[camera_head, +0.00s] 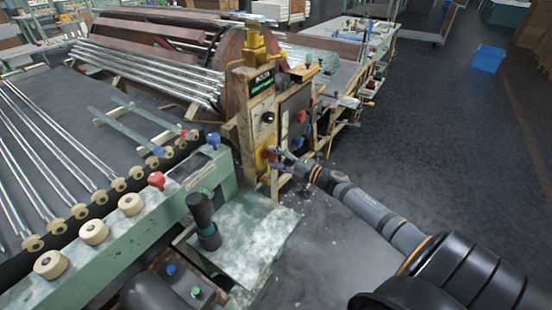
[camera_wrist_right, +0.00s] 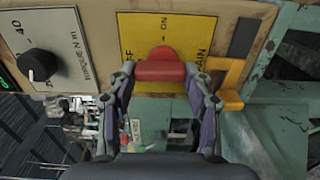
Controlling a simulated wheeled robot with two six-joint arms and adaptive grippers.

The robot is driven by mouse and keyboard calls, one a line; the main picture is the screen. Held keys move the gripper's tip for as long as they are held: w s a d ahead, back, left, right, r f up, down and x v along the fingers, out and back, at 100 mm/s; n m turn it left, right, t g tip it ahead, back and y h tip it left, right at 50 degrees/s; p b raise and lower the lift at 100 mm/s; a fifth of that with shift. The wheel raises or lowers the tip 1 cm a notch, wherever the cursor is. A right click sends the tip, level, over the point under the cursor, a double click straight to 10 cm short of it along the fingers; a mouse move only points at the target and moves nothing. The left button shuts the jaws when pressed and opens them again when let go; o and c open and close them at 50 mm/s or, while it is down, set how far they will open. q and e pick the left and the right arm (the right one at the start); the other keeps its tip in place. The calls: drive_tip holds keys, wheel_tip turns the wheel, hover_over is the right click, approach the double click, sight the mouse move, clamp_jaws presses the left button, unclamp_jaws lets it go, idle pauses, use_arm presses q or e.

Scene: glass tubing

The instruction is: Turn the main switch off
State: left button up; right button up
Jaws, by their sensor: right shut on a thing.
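The main switch is a red handle on a yellow plate on the control panel. In the right wrist view the handle (camera_wrist_right: 160,71) lies crosswise between my fingertips, below a round red hub. The yellow plate (camera_wrist_right: 180,25) carries OFF at its left, ON above the hub and MAIN at its right, partly hidden by my fingers. I cannot tell for sure which mark the handle points to. My right gripper (camera_wrist_right: 160,75) is shut on the handle. In the head view my right gripper (camera_head: 280,157) reaches the panel's lower part from the right. My left gripper is not in view.
A black torque knob (camera_wrist_right: 38,64) is left of the plate in the wrist view. A yellow bracket (camera_wrist_right: 229,85) stands close by the right finger. A green roller bench (camera_head: 225,180) with glass tubes stands left of the panel. Open floor (camera_head: 430,130) lies to the right.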

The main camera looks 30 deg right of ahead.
drive_tip(key=shift+f, duration=0.1)
drive_tip(key=o, duration=1.2)
drive_tip(key=shift+c, duration=0.2)
drive_tip(key=shift+s, duration=0.1)
drive_tip(key=v, duration=1.2)
drive_tip(key=shift+a, duration=0.1)
